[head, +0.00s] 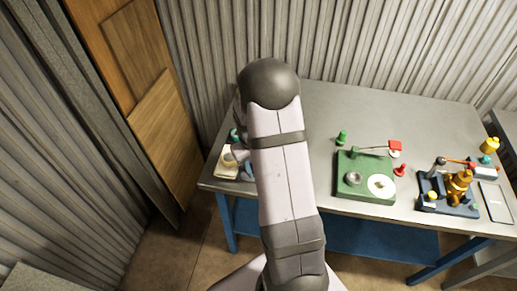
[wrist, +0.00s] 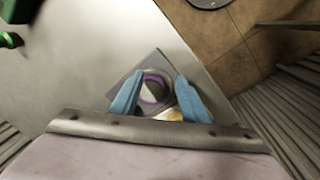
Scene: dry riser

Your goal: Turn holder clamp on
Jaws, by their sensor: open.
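In the wrist view, my gripper (wrist: 160,75) is open, its two blue fingers apart over a grey plate (wrist: 146,60) near the table's edge. A round part with a purple ring and a pale top (wrist: 153,88) shows on the plate between the fingers. I cannot tell whether the fingers touch it. A yellowish bit (wrist: 172,115) shows below it. In the head view, my arm hides most of this spot; a cream piece (head: 226,164) shows left of the arm. No part is clearly recognisable as the holder clamp.
On the grey table (head: 330,105), a green board (head: 350,186) carries a grey cup, a white disc and a red-ended lever. Farther right, a dark blue base (head: 446,205) carries a brass fitting (head: 459,185). A wooden door (head: 150,80) stands left. The table's back middle is clear.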

